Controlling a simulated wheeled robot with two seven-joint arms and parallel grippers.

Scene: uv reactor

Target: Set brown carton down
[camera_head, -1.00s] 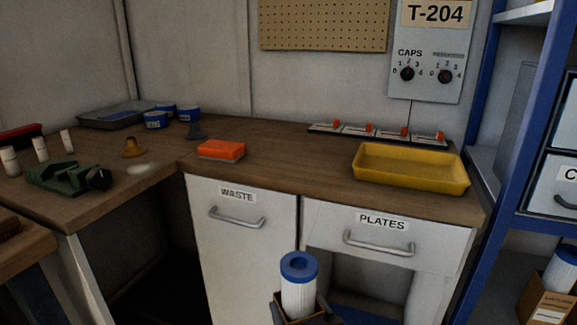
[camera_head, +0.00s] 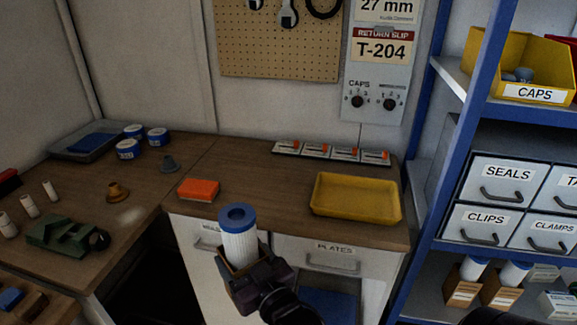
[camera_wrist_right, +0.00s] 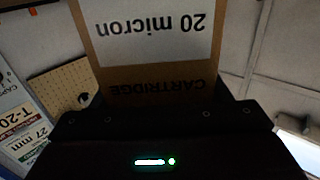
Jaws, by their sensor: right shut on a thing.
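The brown carton (camera_head: 229,265) is upright in my right gripper (camera_head: 248,281), with a white pleated cartridge (camera_head: 240,242) with a blue ring top standing out of it. The right gripper is shut on the carton and holds it in front of the white cabinet fronts. In the right wrist view the carton (camera_wrist_right: 150,78) fills the space between the fingers, with its "20 micron" label upside down. My left gripper is not in view.
The wooden worktop (camera_head: 255,185) has free room between the orange sponge (camera_head: 199,190) and the yellow tray (camera_head: 356,197). A green vise (camera_head: 62,237) stands at left. The blue shelf rack (camera_head: 447,150) at right holds drawers and similar cartons (camera_head: 462,287).

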